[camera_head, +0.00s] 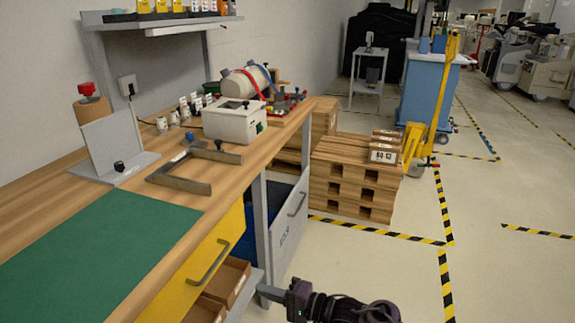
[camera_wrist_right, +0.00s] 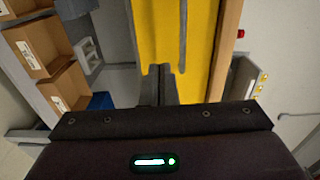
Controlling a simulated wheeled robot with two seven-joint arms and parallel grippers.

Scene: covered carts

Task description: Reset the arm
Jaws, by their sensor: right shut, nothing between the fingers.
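My right gripper (camera_head: 272,292) comes in at the bottom of the head view, beside the workbench and below its top. In the right wrist view its fingers (camera_wrist_right: 159,72) are together, with nothing between them. They point toward the yellow drawer front (camera_wrist_right: 203,40). In the head view this yellow drawer (camera_head: 212,258) has a grey handle and sits under the wooden benchtop. I cannot tell whether the fingers touch anything. My left gripper is not in view.
The wooden bench (camera_head: 232,178) holds a green mat (camera_head: 95,250), a grey clamp frame (camera_head: 185,180) and a white box device (camera_head: 235,120). Cardboard bins (camera_head: 228,280) stand under the bench. Stacked pallets (camera_head: 350,180) stand beyond it. The floor at right is open, with striped tape.

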